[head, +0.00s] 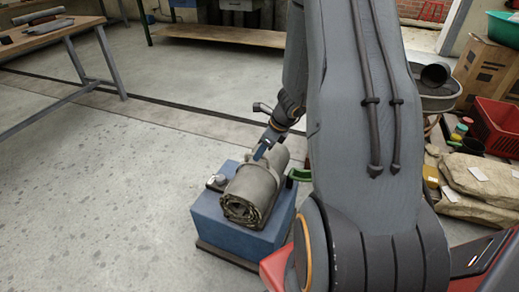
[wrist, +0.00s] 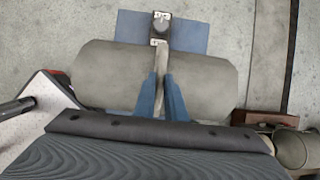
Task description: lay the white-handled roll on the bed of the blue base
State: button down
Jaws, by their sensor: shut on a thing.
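The blue base (head: 233,226) stands on the floor in the head view; its blue top also shows behind the roll in the wrist view (wrist: 192,35). A grey-olive sheet roll (head: 252,190) lies lengthwise over its top, its spiral end facing me. In the wrist view the roll (wrist: 110,75) spans the picture sideways. My gripper (wrist: 161,90) is above the roll's middle, its blue fingers shut on a narrow pale handle or strap there. Its handle colour is hard to tell. I cannot tell whether the roll's underside touches the bed. My gripper also shows in the head view (head: 262,150).
A small knob on a plate (head: 217,181) sits at the base's left edge. A green handle (head: 300,175) shows right of the roll, partly hidden by my arm. Another roll (wrist: 292,148) is at the wrist view's lower right. A table (head: 45,38) stands far left; the left floor is clear.

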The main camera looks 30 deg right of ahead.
jog(key=shift+w+f, duration=0.1)
jog(key=shift+f, duration=0.7)
jog(key=shift+f+b, duration=0.25)
jog(key=shift+b, duration=0.2)
jog(key=c, duration=1.8)
grip_release()
